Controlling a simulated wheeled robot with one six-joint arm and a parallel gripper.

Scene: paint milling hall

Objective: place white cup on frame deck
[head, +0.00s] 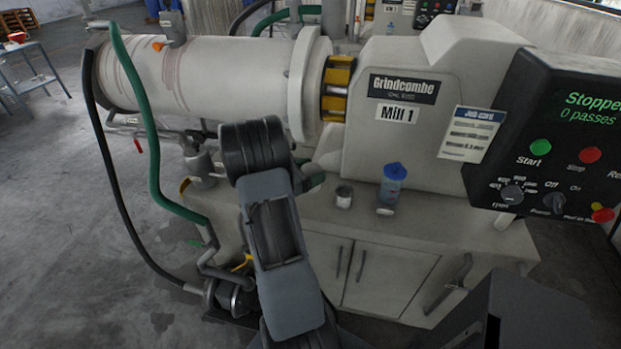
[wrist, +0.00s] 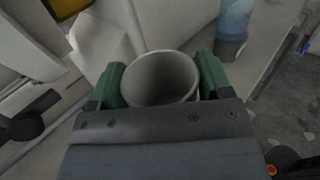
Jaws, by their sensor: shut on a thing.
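My gripper (wrist: 161,82) is shut on the white cup (wrist: 160,78) in the wrist view, with one green finger on each side. The cup's round mouth faces the camera and its inside looks empty. The frame deck (head: 440,216) is the pale bench top under the mill. I cannot tell whether the held cup touches the deck.
A small pale pot (head: 344,198) and a blue-lidded bottle (head: 391,185) stand on the deck; the bottle also shows in the wrist view (wrist: 233,24). The mill housing (head: 400,140) rises behind. A control panel (head: 560,140) overhangs at right. Deck right of the bottle is clear.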

